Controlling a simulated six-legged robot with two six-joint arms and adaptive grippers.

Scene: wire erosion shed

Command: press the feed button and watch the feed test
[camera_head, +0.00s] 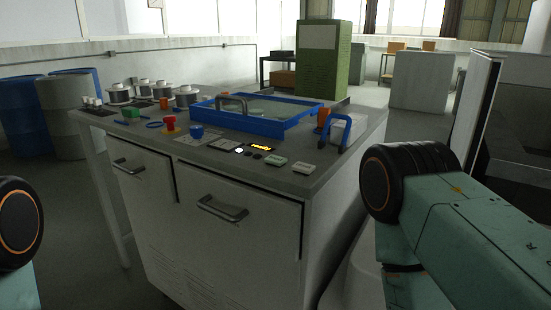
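A grey machine bench (345,150) stands in front of me. Its front edge carries a small control row: a round white button (239,150), a small orange lit display (262,147), and two pale green-white blocks, one (275,161) left of the other (302,168). I cannot read labels, so I cannot tell which is the feed button. A blue-framed tray (290,129) with a grey handle lies behind the controls. Only links of my arms show; neither gripper is in view.
Several wire spools (119,94) stand at the bench's back left. A blue bent handle (336,130) rises at its right end. Blue drums (25,115) stand at the left, a green cabinet (323,60) behind. Open floor lies behind the bench to the right.

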